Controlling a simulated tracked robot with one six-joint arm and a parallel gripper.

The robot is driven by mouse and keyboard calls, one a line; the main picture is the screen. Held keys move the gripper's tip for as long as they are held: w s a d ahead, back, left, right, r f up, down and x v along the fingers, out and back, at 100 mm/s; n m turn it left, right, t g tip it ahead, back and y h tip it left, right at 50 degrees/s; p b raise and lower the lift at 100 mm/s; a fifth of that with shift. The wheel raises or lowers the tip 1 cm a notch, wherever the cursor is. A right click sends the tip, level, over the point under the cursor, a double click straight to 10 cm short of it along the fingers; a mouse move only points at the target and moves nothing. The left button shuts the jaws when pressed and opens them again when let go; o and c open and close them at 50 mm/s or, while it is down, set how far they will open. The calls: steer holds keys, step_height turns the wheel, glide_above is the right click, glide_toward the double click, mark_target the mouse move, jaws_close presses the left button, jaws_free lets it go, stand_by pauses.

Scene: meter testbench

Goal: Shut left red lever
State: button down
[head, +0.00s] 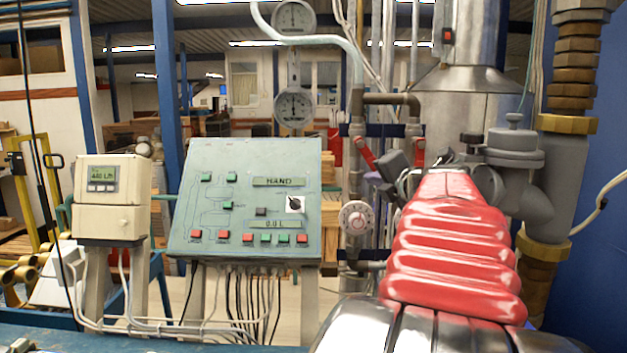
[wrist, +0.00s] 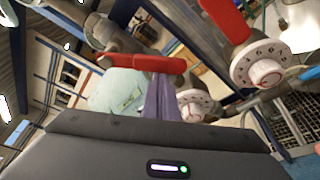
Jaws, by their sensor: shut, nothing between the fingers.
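The left red lever (head: 366,152) sits on the pipework right of the console in the head view and slants down to the right. In the wrist view the left red lever (wrist: 145,63) lies nearly level across the upper middle. My gripper (wrist: 162,82) shows purple fingers, closed together and empty, with their tips right at the underside of that lever. I cannot tell whether they touch it. In the head view my arm hides most of the gripper. A second red lever (wrist: 226,18) is to the upper right in the wrist view.
Two numbered dials, a lower one (wrist: 193,104) and a larger one (wrist: 262,65), are close to my gripper in the wrist view. The green console (head: 245,200) and a beige meter (head: 110,197) stand left. Pipes and two round gauges (head: 294,108) rise behind.

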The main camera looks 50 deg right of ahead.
steer(key=shift+s+d+r, duration=0.15)
steer(key=shift+s+d, duration=0.05)
stand_by(0.4)
steer(key=shift+a, duration=0.15)
